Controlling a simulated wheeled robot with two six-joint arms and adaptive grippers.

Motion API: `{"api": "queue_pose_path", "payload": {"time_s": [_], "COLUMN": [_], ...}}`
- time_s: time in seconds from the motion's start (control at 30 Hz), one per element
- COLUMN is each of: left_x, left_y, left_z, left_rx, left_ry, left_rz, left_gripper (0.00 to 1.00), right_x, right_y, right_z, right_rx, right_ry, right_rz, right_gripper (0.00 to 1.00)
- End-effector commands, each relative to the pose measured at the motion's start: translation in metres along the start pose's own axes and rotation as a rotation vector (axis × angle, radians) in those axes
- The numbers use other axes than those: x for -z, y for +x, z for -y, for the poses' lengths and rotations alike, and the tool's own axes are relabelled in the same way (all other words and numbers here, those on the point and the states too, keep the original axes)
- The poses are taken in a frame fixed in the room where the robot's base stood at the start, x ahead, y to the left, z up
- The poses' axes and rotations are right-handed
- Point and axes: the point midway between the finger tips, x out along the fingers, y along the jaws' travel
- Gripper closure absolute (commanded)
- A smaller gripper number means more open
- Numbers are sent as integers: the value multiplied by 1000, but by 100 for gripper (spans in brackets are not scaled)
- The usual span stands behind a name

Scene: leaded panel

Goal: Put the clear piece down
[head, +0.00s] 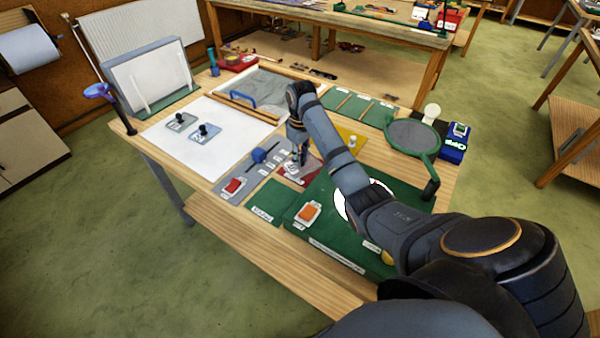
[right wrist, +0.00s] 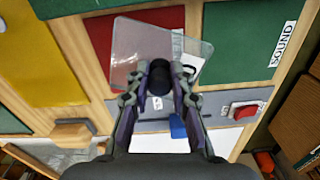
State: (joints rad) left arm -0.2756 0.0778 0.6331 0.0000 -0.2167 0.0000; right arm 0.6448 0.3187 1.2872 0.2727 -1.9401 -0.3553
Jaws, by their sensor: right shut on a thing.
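The clear piece (right wrist: 137,45) is a see-through square pane with a black knob (right wrist: 160,75). My right gripper (right wrist: 160,82) is shut on the knob, with the pane extending beyond the fingertips. In the right wrist view the pane overlaps a dark red panel (right wrist: 100,40). In the head view my right gripper (head: 299,156) points down over the red panel (head: 312,165), near the table's middle. I cannot tell whether the pane touches anything below. My left gripper is not in view.
Two grey panes with black knobs (head: 181,122) lie on a white board (head: 165,140). A grey strip (head: 255,172) carries a blue knob and a red block (head: 234,187). A green "SOUND" panel (right wrist: 245,35) and a yellow panel (right wrist: 40,60) flank the red one. A green-rimmed magnifier (head: 412,137) stands right.

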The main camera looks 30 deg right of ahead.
Motion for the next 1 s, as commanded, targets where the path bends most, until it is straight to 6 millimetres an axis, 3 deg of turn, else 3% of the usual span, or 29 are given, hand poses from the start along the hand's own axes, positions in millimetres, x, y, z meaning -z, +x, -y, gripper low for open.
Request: {"api": "queue_pose_path", "payload": {"time_s": [0.3,0.5,0.87,0.9,1.0], "left_x": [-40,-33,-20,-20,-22], "left_y": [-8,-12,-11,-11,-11], "left_z": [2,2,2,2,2], "left_rx": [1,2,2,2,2], "left_ry": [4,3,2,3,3], "left_rz": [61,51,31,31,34], "left_gripper": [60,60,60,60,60], "right_x": [9,9,9,9,9], "right_y": [10,40,45,46,46], "right_z": [-6,-7,-7,-7,-7], "right_rx": [0,2,0,1,1], "right_ry": [1,-1,0,0,0], "right_rz": [1,2,1,1,1], "right_gripper": [100,100,100,74,61]}}
